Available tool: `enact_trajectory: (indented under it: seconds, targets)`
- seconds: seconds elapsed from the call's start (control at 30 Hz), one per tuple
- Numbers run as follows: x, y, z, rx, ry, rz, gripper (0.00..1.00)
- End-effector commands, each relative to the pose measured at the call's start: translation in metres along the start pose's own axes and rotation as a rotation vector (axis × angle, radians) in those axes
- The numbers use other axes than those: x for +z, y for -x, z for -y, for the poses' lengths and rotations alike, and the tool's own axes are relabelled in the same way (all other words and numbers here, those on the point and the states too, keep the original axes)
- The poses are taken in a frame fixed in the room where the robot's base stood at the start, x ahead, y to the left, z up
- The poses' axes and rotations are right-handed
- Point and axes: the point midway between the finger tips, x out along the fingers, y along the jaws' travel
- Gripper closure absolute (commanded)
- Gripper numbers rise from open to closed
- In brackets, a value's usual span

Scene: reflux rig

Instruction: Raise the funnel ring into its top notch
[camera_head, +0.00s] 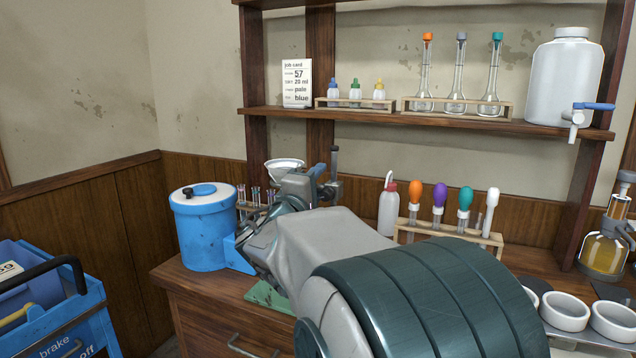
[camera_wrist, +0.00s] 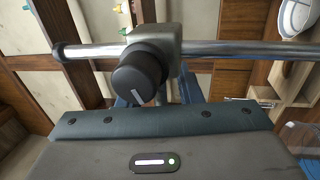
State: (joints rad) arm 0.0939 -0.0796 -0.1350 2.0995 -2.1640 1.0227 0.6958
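The white funnel bowl (camera_head: 285,163) sits in its ring on the left of the bench, beside a dark upright post (camera_head: 334,162). In the wrist view the funnel bowl (camera_wrist: 300,16) shows at the top right corner. A steel rod (camera_wrist: 235,49) crosses that view, carrying a grey collar (camera_wrist: 155,40) with a dark round knob (camera_wrist: 137,78). My gripper (camera_wrist: 158,92) is at the collar, with blue-grey fingers partly seen on both sides behind the knob. The knob hides the fingertips, so contact cannot be told. In the head view my arm hides most of the stand.
A blue lidded tub (camera_head: 203,235) stands close left of my arm. A rack of colour-topped droppers (camera_head: 440,230) and a wash bottle (camera_head: 388,208) stand to the right. A wooden shelf (camera_head: 380,114) with flasks hangs above. White bowls (camera_head: 565,312) are at the right front.

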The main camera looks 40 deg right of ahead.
Motion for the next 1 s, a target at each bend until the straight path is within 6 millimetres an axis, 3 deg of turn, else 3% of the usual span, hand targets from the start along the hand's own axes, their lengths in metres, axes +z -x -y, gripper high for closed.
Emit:
enact_trajectory:
  seconds: [0.2,0.33,0.8,1.0]
  targets:
    - [0.000,0.001,0.000,0.000,0.000,0.000,0.68]
    - [-0.001,0.013,0.001,-0.001,-0.001,-0.002,0.68]
    - [-0.001,0.112,0.000,0.000,-0.001,-0.003,0.68]
    - [-0.001,0.134,0.000,0.000,0.001,-0.001,0.68]
